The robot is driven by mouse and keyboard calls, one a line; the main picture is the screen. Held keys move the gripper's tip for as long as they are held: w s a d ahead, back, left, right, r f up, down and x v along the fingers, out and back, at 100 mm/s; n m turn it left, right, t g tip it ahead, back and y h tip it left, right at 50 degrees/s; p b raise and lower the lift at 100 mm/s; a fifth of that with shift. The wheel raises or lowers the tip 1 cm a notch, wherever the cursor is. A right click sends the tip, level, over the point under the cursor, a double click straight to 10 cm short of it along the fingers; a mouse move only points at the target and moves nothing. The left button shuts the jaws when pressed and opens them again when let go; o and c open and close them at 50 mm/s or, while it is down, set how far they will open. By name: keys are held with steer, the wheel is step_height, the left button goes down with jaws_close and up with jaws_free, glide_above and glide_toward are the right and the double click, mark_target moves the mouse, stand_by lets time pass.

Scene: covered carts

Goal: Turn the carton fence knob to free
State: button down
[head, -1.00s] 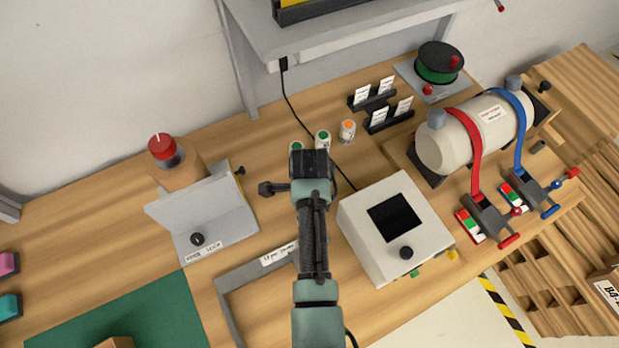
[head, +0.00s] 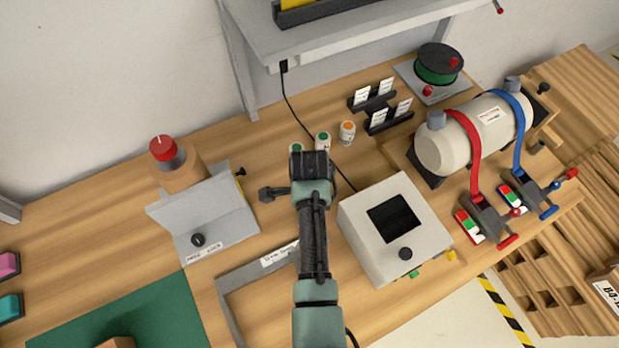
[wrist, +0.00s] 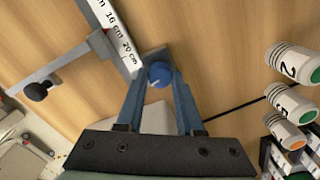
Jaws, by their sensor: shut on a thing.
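The carton fence knob (wrist: 160,71) is a small blue round knob on a grey plate at the end of the grey carton fence (wrist: 130,69). My gripper (wrist: 158,78) is shut on it, with one blue finger on either side. A small pale mark shows on the knob, but I cannot read its setting. In the head view the fence is a grey frame (head: 231,281) with a white scale label. My gripper (head: 311,165) is seen there from above, and my own arm hides the knob and fingertips.
A white box with a dark screen (head: 356,235) stands close right of my arm. A grey bracket with a black knob (head: 225,226) stands to the left. Capped vials (head: 347,132) stand just beyond my gripper. A black cable (head: 292,115) runs nearby.

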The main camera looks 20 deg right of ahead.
steer(key=n+p, duration=0.1)
steer(key=n, duration=0.3)
steer(key=shift+r, duration=0.1)
steer(key=n+p, duration=0.1)
steer(key=n, duration=0.3)
steer(key=n+p, duration=0.1)
steer(key=n, duration=0.6)
steer(key=shift+p, duration=0.35)
steer(key=n, duration=0.3)
steer(key=shift+n, duration=0.4)
steer(key=n+p, duration=0.1)
steer(key=n, duration=0.3)
steer(key=shift+n, duration=0.3)
steer(key=n, duration=0.3)
steer(key=shift+n, duration=2.1)
